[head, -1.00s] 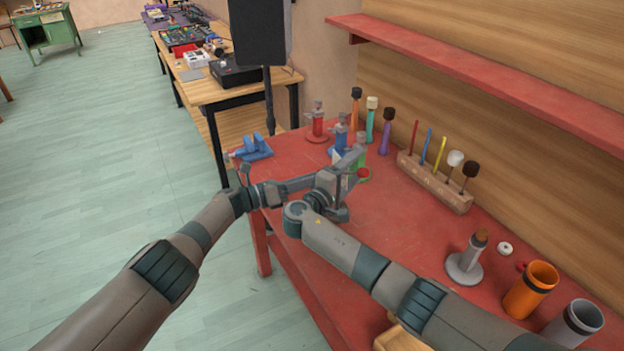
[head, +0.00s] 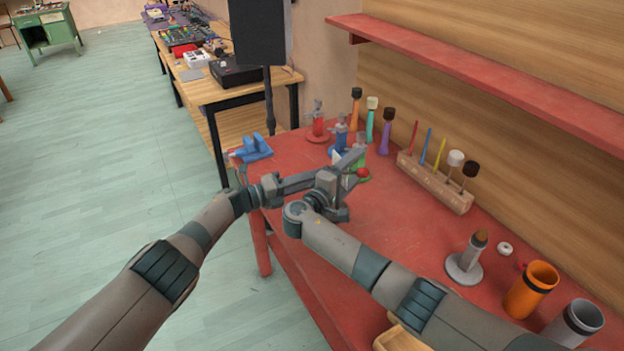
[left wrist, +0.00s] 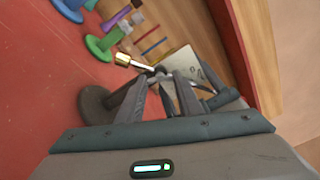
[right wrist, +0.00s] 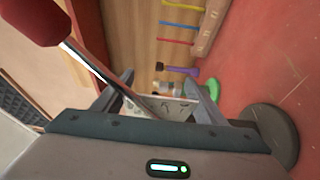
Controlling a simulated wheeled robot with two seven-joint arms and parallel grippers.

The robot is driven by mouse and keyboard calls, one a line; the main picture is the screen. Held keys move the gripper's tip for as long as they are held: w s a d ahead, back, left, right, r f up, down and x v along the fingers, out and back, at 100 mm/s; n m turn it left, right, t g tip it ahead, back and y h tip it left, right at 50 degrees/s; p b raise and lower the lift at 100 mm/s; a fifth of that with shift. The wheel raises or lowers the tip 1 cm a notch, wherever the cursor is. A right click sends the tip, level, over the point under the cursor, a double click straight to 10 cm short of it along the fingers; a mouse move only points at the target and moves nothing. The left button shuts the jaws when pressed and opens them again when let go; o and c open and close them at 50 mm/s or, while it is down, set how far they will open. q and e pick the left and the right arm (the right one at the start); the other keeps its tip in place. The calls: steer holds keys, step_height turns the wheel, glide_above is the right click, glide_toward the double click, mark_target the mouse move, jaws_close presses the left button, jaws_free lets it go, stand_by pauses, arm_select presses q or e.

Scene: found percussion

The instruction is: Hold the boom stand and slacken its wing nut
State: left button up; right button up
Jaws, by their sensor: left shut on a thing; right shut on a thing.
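The boom stand has a round dark grey base (left wrist: 93,105) on the red table, also in the right wrist view (right wrist: 272,136). Its metal boom has a brass-coloured end (left wrist: 124,59) in the left wrist view; a red end (right wrist: 30,20) looms close in the right wrist view. My left gripper (left wrist: 162,75) is shut on the stand near the joint of post and boom. My right gripper (right wrist: 165,82) meets it there from the other side, shut on the wing nut with its fingers well apart. The nut itself is hidden by the fingers.
Small red (head: 318,128), blue and green stands, several mallets and a wooden rack (head: 435,182) stand behind. A grey stand (head: 465,265), an orange cup (head: 531,290) and a grey cup (head: 575,322) are at right. A red shelf (head: 480,70) overhangs the back.

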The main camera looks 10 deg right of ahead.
steer(key=shift+f, duration=0.1)
arm_select(q)
steer(key=o, duration=0.8)
steer(key=shift+a, duration=0.15)
steer(key=shift+v, duration=5.9)
arm_select(e)
steer(key=o, duration=1.5)
steer(key=v, duration=1.2)
